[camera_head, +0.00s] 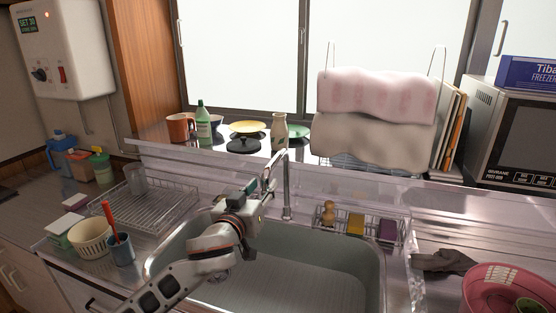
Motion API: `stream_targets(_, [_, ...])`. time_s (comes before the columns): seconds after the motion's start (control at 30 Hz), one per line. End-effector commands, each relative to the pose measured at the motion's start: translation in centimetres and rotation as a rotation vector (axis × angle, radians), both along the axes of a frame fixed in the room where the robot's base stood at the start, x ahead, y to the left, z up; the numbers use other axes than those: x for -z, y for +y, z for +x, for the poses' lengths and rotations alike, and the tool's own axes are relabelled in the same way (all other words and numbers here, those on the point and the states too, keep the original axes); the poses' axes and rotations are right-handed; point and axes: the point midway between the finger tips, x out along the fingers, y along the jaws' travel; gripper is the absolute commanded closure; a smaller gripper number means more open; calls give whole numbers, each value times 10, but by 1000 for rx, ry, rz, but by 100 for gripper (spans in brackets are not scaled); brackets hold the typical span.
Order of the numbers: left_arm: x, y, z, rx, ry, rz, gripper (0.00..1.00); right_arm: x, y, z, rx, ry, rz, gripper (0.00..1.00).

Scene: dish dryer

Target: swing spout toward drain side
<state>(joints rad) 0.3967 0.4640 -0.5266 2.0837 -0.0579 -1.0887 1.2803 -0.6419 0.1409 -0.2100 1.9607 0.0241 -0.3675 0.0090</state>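The chrome faucet (287,189) stands upright at the back of the sink (360,262). Its curved spout (278,160) bends from the top of the post toward the left and front, over the sink. My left gripper (262,193) is at the lower end of the spout, over the back left of the sink. Its fingers are small and overlap the spout, so I cannot tell whether they are open, touching it or shut on it. My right gripper is not in view. The wire drain rack (160,212) lies on the counter left of the sink.
A cream bowl (90,238) and a blue cup (121,250) with a red-handled item stand at the sink's left. A wire caddy (340,219) with sponges is right of the faucet. A pink tub (490,285) stands at far right. The sink basin looks empty.

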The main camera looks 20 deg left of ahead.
Motion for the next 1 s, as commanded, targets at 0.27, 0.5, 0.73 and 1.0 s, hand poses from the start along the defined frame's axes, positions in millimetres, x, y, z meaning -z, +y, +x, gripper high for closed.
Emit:
stream_targets(0.27, [-24,-1,19,7,-40,-50,68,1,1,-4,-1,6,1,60])
stream_targets(0.5, [-24,-2,55,7,-40,-49,68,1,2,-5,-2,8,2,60])
stream_targets(0.73, [-23,-3,81,7,-39,-48,68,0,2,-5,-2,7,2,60])
stream_targets(1.0, [-23,-4,88,8,-39,-50,68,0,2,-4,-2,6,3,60])
